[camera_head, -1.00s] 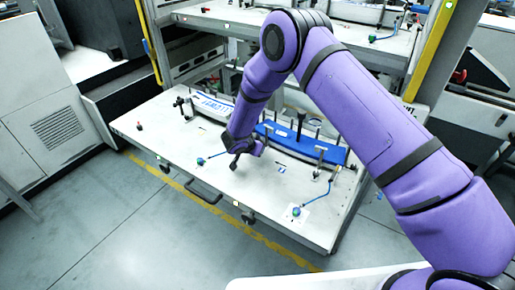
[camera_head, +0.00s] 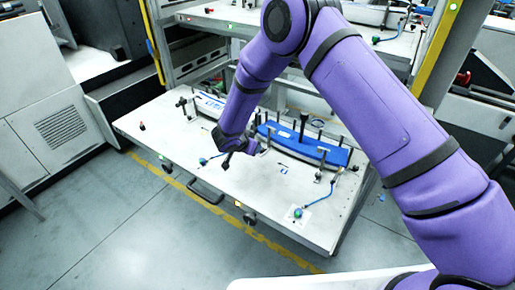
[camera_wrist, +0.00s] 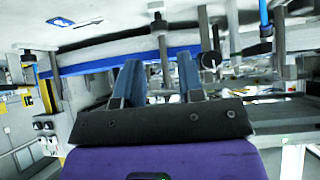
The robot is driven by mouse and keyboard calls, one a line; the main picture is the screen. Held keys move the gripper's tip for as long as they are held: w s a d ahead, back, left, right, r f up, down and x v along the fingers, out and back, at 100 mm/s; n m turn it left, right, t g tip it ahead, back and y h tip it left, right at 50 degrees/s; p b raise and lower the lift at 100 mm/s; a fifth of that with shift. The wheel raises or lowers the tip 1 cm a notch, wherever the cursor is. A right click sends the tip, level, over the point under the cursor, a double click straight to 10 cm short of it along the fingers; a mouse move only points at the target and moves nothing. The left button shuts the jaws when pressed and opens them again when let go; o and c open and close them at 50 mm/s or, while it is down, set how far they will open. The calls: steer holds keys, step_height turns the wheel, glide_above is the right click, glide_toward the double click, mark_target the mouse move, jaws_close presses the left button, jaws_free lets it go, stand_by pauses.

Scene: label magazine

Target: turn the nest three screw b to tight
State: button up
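The pulled-out tray (camera_head: 160,128) carries a blue curved piece (camera_head: 325,152) and a white curved piece with blue lettering (camera_head: 209,103). Upright posts and small clamp-like screws (camera_head: 303,120) stand along them. No label singles out nest three screw b, so I cannot tell which it is. My gripper (camera_head: 227,162) is over the tray's front middle, left of the blue piece. In the wrist view my gripper (camera_wrist: 158,78) has two blue-grey fingers apart with nothing visible between them. Blurred posts and a dark-capped screw (camera_wrist: 208,60) show beyond and right of the fingers.
A blue-green knob on a small plate (camera_head: 297,213) sits at the tray's front right, with a blue hose. A handle (camera_head: 204,193) and a dark knob (camera_head: 249,218) are on the front edge. An upper shelf (camera_head: 225,18) hangs above. Floor in front is clear.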

steer(key=shift+v, duration=2.1)
steer(key=shift+o, duration=0.4)
steer(key=shift+o, duration=0.9)
steer(key=shift+d, duration=0.1)
steer(key=n+g+y, duration=0.3)
steer(key=n+y, duration=0.2)
glide_toward(262, 150)
steer(key=x, duration=0.9)
steer(key=shift+w+r, duration=0.15)
steer(key=shift+w, duration=0.05)
steer(key=shift+c, duration=0.4)
